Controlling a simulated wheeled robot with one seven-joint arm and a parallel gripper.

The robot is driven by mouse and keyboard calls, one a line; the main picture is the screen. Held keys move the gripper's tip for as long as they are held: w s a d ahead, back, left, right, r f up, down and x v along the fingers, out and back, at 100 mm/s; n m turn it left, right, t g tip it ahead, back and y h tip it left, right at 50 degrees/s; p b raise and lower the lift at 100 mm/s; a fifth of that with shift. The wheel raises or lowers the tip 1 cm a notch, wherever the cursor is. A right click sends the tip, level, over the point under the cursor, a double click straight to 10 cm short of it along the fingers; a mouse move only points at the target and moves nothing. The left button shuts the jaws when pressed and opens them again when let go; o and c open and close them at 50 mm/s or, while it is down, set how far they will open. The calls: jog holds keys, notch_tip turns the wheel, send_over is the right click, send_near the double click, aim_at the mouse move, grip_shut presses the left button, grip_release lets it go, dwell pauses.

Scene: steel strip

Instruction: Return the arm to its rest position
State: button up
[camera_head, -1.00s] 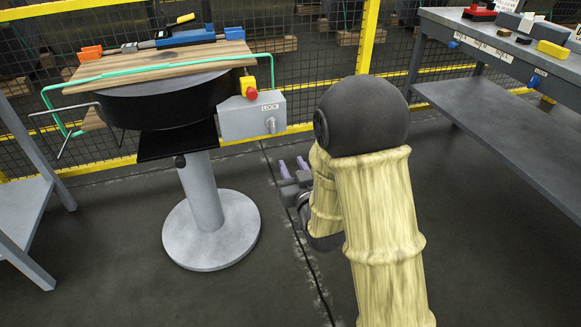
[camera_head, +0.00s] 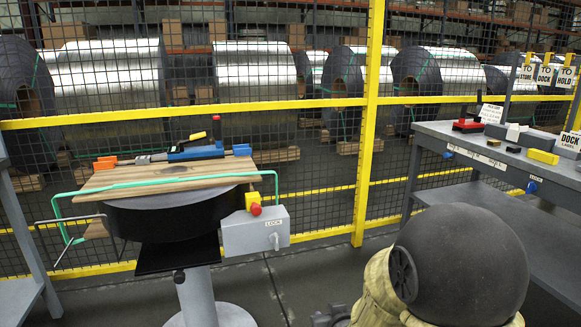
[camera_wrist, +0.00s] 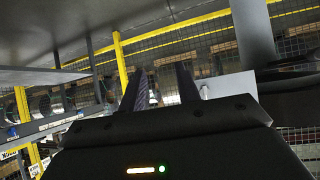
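My arm shows at the lower right of the head view, with a dark round joint (camera_head: 462,262) and a pale yellow sleeve (camera_head: 376,290). The arm is folded low, beside the front of the right-hand bench in the picture. My gripper is below the bottom edge of the head view or hidden there. In the wrist view my gripper (camera_wrist: 162,88) has its two dark fingers apart, with nothing between them.
A pedestal turntable (camera_head: 165,218) on the left carries a wooden board (camera_head: 130,182) with a blue strapping tool (camera_head: 195,152). A grey lock box (camera_head: 250,235) hangs at its side. A grey bench (camera_head: 450,145) stands right. Yellow-framed mesh fence (camera_head: 368,120) closes the back.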

jog(key=s+d+m+g+h, duration=0.1)
jog(key=s+d+g, duration=0.25)
jog(key=s, duration=0.45)
jog(key=s+d+m+g+h, duration=0.1)
jog(key=s+d+g, duration=0.2)
jog(key=s+g, duration=0.35)
notch_tip(320, 180, up, 37)
jog(key=s+t+p, duration=0.1)
jog(key=t+p, duration=0.1)
jog(key=p, duration=3.6)
jog(key=shift+s+a+r, duration=0.15)
jog(key=shift+s+a, duration=0.05)
jog(key=shift+a, duration=0.05)
